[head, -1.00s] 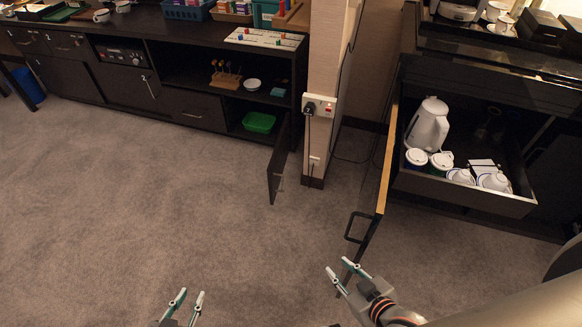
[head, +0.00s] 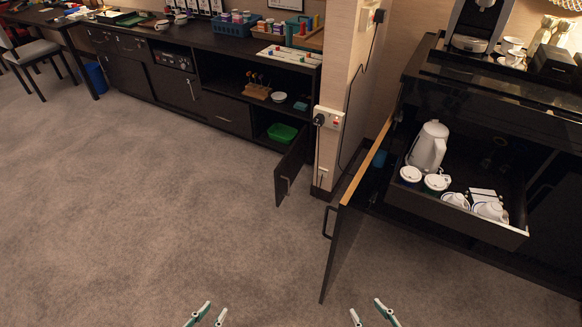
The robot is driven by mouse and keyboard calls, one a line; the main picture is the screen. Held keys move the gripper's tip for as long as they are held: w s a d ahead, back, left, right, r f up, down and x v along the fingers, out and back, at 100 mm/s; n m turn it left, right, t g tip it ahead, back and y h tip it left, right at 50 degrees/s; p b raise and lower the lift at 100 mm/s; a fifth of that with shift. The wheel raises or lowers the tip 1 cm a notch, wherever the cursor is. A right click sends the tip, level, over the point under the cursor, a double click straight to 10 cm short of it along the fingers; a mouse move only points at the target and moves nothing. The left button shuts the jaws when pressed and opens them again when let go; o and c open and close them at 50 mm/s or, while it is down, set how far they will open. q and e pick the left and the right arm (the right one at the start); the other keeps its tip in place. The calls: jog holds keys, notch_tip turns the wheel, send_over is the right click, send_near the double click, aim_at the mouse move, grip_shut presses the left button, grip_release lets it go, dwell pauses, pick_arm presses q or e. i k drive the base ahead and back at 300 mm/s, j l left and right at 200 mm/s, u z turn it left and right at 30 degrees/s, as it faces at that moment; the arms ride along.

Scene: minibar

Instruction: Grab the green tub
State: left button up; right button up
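The green tub (head: 282,133) sits on the low shelf of the dark cabinet, behind the open cabinet door (head: 291,166), whose edge stands just to its right. My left gripper (head: 206,314) is at the bottom edge of the view, its fingers apart and empty. My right gripper (head: 370,314) is also at the bottom edge, fingers apart and empty. Both are far from the tub, with bare carpet between.
A wall pillar (head: 337,85) with a socket stands right of the cabinet. A second open door (head: 343,240) juts out beside the pulled-out drawer (head: 460,215), which holds a white kettle (head: 428,147), lidded cups and teacups. The carpet (head: 150,200) at centre and left is clear.

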aim_at(286, 135)
jog(key=l, duration=0.1)
jog(key=i+j+u, duration=0.4)
jog(key=i, duration=0.2)
jog(key=i+u, duration=0.35)
jog(key=i, duration=0.25)
jog(key=i+j+z, duration=0.1)
jog(key=i+z, duration=0.15)
jog(key=i, duration=0.15)
jog(key=i+j+z, duration=0.2)
jog(key=i, duration=0.15)
jog(key=i+j+z, duration=0.25)
jog(key=i, duration=0.15)
jog(key=i+j+z, duration=0.1)
jog(key=z, duration=0.3)
jog(key=i+j+z, duration=0.15)
jog(key=z, duration=0.3)
jog(key=i+j+z, duration=0.15)
jog(key=z, duration=0.25)
jog(key=i+j+z, duration=0.15)
jog(key=j+z, duration=0.25)
jog(key=j, duration=0.15)
jog(key=j+z, duration=0.45)
jog(key=j, duration=0.15)
jog(key=i, duration=0.05)
